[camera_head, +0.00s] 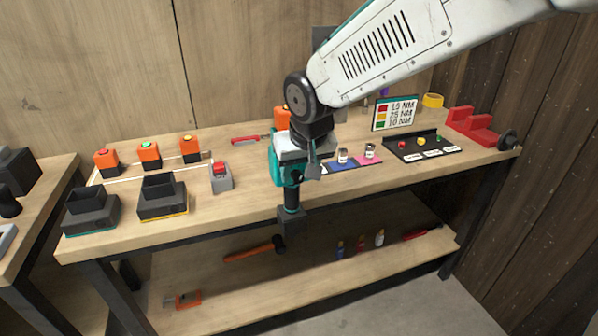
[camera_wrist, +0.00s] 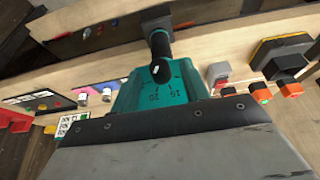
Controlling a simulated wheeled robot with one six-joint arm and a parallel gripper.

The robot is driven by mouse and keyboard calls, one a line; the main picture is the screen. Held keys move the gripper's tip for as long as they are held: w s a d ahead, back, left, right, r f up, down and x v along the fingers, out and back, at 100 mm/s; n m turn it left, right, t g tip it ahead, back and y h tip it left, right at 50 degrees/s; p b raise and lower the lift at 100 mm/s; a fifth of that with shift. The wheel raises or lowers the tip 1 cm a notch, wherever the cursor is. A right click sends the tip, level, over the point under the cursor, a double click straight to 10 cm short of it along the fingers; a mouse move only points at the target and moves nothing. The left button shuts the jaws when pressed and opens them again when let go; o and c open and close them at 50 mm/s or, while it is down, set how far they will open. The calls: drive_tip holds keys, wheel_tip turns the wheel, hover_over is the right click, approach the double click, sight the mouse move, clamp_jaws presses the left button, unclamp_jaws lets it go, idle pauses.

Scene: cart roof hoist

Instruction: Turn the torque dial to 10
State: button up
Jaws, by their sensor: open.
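A teal tool body (camera_head: 283,168) with a black shaft and block (camera_head: 291,216) below it stands by the bench's front edge. A black rounded knob or handle (camera_wrist: 160,48) sticks out beside the scale. The dial setting is too small to read. My gripper (camera_head: 301,160) is open, right at the top of the teal body in the head view. I cannot tell whether it touches it.
A sign (camera_head: 395,113) lists 15, 25 and 10 NM beside coloured squares. Orange button boxes (camera_head: 149,153), black bins (camera_head: 162,198) and a grey box with a red button (camera_head: 221,178) stand left. A black tray (camera_head: 424,148) lies right. A hammer (camera_head: 260,249) lies on the lower shelf.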

drive_tip(key=shift+w+f, duration=0.2)
drive_tip(key=shift+f, duration=0.25)
drive_tip(key=c, duration=1)
